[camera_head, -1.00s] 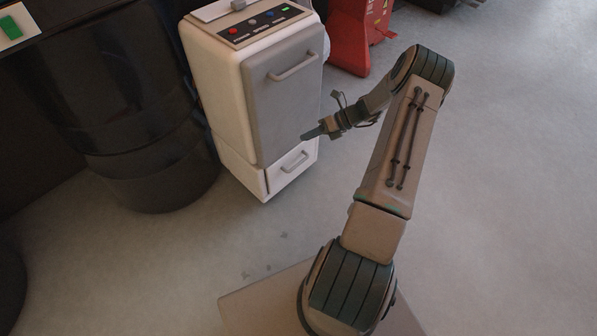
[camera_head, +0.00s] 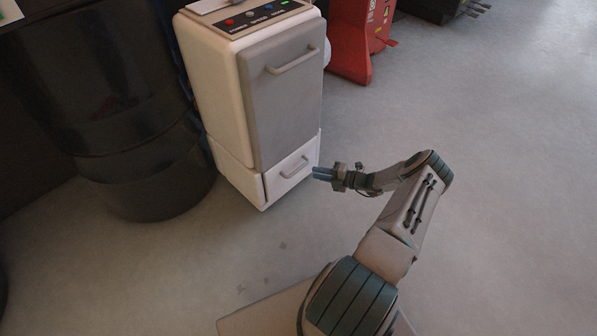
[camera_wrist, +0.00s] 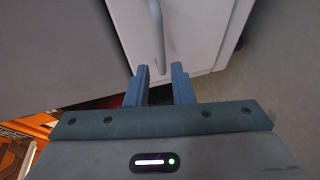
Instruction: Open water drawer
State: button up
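The white lower drawer (camera_head: 287,178) is at the bottom of a white machine, with a light bar handle (camera_head: 295,167) on its front. The drawer looks shut. My gripper (camera_head: 322,173) is just right of this handle in the head view, at about its height. In the wrist view the gripper (camera_wrist: 160,71) is open, with a gap between its two blue-grey fingers. There the handle (camera_wrist: 158,35) stands beyond the fingertips, roughly in line with the gap, on the white drawer front (camera_wrist: 195,30). Nothing is held.
A grey upper door (camera_head: 285,95) with its own handle (camera_head: 292,62) is above the drawer. A control panel (camera_head: 262,15) tops the machine. A black barrel (camera_head: 120,120) stands close on the left and a red stand (camera_head: 350,40) behind. The floor (camera_head: 490,170) to the right is clear.

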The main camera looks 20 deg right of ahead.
aim_at(299, 168)
jog(key=b+x, duration=0.1)
jog(key=x, duration=0.7)
jog(key=shift+w+a+f+b, duration=0.15)
jog(key=shift+w+a+b, duration=0.1)
jog(key=shift+b, duration=0.1)
grip_shut()
